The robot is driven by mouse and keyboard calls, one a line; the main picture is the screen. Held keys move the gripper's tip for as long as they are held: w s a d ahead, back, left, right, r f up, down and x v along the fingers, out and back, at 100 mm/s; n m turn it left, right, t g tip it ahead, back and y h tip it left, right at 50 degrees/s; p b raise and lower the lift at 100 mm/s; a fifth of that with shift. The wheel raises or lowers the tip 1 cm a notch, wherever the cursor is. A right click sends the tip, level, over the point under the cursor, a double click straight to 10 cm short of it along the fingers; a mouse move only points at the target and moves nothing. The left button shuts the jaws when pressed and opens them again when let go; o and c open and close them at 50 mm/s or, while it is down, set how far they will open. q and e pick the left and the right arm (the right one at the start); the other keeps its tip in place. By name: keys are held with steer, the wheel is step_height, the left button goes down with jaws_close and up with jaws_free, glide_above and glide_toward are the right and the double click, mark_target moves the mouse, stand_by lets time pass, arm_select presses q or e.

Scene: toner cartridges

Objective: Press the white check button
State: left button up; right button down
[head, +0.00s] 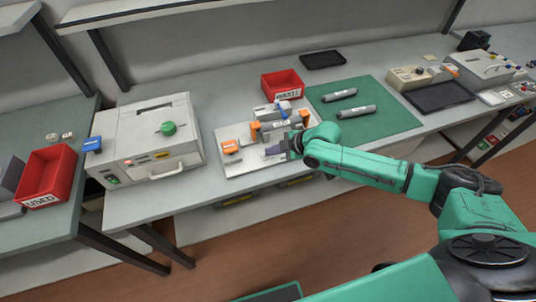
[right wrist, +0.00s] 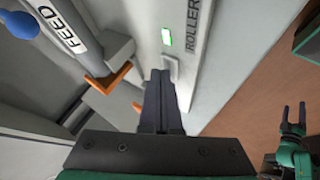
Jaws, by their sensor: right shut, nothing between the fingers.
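In the right wrist view a small pale button (right wrist: 170,66) sits on a light panel (right wrist: 205,65) marked ROLLER, beside a lit green indicator (right wrist: 166,37). My right gripper (right wrist: 160,72) is shut and empty, its tips at the button's near edge; I cannot tell whether they touch it. In the head view my right gripper (head: 270,152) is over the pale fixture (head: 250,172) with orange parts at the front of the table. The arm hides part of that fixture, and the button cannot be made out there. My left gripper (right wrist: 293,116) shows at the right wrist view's lower right, fingers apart.
A roller marked FEED (right wrist: 62,32) and an orange bracket (right wrist: 108,80) are close to the right gripper. A red WASTE bin (head: 282,84) stands behind the fixture.

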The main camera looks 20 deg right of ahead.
mark_target(271, 156)
steer(key=shift+r+p, duration=0.3)
steer(key=shift+r, duration=0.3)
step_height(271, 156, up, 5)
steer(key=p, duration=0.4)
steer(key=shift+r+p, duration=0.1)
steer(key=shift+p, duration=0.3)
steer(key=shift+a, duration=0.1)
